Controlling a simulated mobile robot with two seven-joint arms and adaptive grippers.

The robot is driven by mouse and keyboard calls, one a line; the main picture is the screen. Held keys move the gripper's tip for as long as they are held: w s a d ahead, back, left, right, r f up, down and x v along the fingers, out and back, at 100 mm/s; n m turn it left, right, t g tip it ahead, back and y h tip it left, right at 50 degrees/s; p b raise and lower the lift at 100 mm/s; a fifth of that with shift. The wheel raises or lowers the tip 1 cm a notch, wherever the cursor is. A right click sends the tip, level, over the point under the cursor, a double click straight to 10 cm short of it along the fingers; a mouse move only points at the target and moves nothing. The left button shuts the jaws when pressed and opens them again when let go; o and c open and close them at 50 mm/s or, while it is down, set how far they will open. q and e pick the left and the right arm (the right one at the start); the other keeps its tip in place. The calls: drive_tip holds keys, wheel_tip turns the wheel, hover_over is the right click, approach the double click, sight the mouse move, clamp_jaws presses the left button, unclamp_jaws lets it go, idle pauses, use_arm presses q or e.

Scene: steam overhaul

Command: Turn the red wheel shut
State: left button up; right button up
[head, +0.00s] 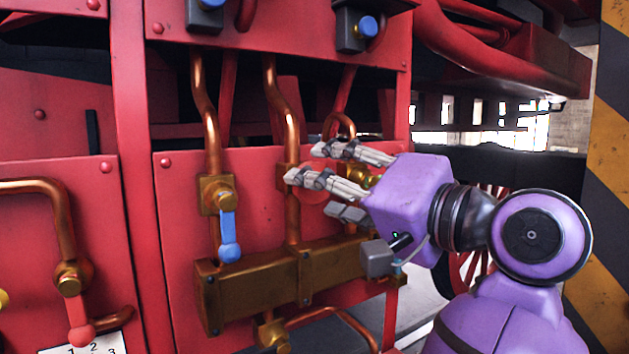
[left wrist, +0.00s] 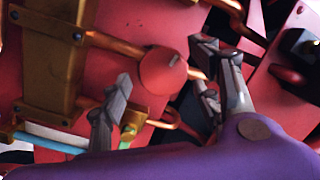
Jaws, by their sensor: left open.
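The red wheel (left wrist: 162,72) is a round red knob on a copper pipe. In the left wrist view it sits between the fingertips of my left gripper (left wrist: 160,78), with no clear contact seen. In the head view my left gripper (head: 312,178), purple with grey fingers, reaches in from the right. It is open and its fingers point left at the panel. They partly hide the red wheel (head: 313,197), which is hard to make out against the red panel. My right gripper is not in view.
A brass manifold (head: 245,292) lies just below the fingers. A blue lever (head: 228,235) and a red lever (head: 78,318) hang to the left. Copper pipes (head: 285,105) run close to the hand. Two blue knobs (head: 368,27) are above. A striped post (head: 604,180) stands right.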

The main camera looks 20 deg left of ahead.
use_arm(q)
drive_tip(key=shift+x, duration=1.1)
drive_tip(key=shift+w+a, duration=0.1)
drive_tip(key=shift+a, duration=0.15)
drive_tip(key=c, duration=1.1)
drive_tip(key=shift+f, duration=0.1)
